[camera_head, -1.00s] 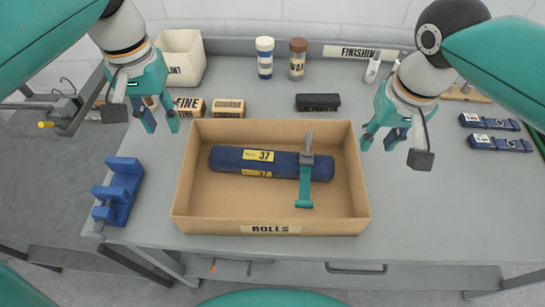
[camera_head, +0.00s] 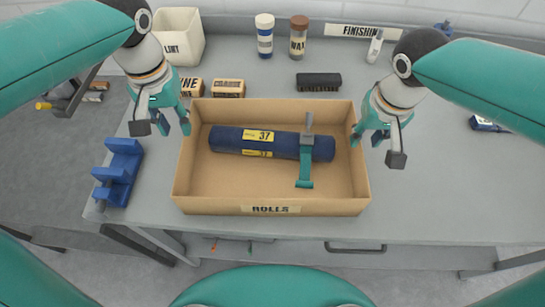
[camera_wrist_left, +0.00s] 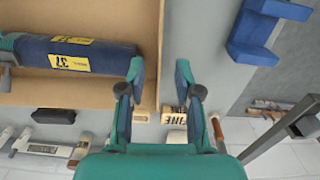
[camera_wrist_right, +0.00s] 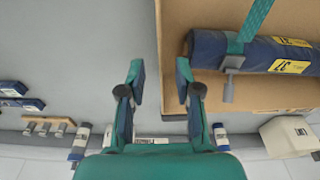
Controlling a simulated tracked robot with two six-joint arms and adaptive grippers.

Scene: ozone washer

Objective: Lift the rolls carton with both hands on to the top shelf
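The rolls carton (camera_head: 271,208), an open tan box labelled ROLLS, stands on the grey bench. A blue roll (camera_head: 228,138) marked 37 lies inside, with a teal-and-grey strap or clamp (camera_head: 305,165) across it. My left gripper (camera_head: 174,128) is open at the carton's left end; in the left wrist view its fingers (camera_wrist_left: 160,75) lie on either side of the end wall's line. My right gripper (camera_head: 367,139) is open at the right end; its fingers likewise flank that wall in the right wrist view (camera_wrist_right: 159,75). Contact cannot be told. No top shelf is identifiable.
A blue bracket (camera_head: 119,172) stands left of the carton. Behind it are small labelled blocks (camera_head: 228,88), a black brush (camera_head: 319,82), two jars (camera_head: 265,35) and a LINT box (camera_head: 178,38). The bench right of the carton is mostly clear.

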